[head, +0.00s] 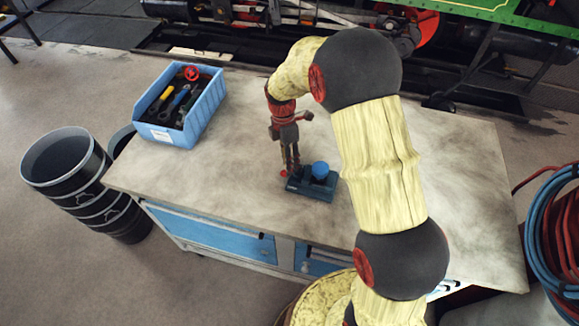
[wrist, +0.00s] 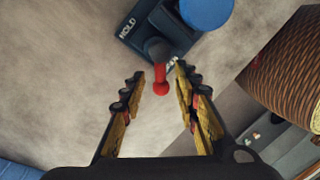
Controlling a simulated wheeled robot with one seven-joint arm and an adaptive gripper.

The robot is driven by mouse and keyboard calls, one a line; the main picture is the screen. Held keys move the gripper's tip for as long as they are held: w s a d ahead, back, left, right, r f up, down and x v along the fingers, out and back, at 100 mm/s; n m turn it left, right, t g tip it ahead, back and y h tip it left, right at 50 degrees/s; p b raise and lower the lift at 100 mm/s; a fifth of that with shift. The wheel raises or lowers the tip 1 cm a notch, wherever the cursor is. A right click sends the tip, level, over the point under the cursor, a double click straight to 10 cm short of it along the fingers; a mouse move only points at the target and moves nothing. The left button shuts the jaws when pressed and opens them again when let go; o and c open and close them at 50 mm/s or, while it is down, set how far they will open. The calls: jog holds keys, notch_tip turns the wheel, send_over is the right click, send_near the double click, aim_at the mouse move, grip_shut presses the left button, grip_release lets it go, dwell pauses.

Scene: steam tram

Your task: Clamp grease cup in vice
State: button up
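The small dark blue vice (head: 311,184) stands on the workbench; in the wrist view its body (wrist: 143,30) carries the word HOLD. The round blue grease cup (head: 320,169) sits at the vice, and its blue top shows in the wrist view (wrist: 207,10). I cannot tell whether the jaws grip it. A red-tipped lever (wrist: 161,86) sticks out of the vice on a dark hub. My gripper (head: 290,166) points down at the vice's left end. In the wrist view my gripper (wrist: 160,72) is open, its fingers on either side of the lever, with gaps visible.
A blue bin (head: 163,136) with tools stands at the bench's back left. The bench top (head: 230,150) is otherwise clear. Black buckets (head: 65,165) stand on the floor left, and coiled hoses (head: 553,235) lie at the right. The tram's running gear lies behind.

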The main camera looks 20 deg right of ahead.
jog(key=shift+s+f, duration=0.15)
jog(key=shift+f, duration=0.65)
jog(key=c, duration=0.3)
grip_shut()
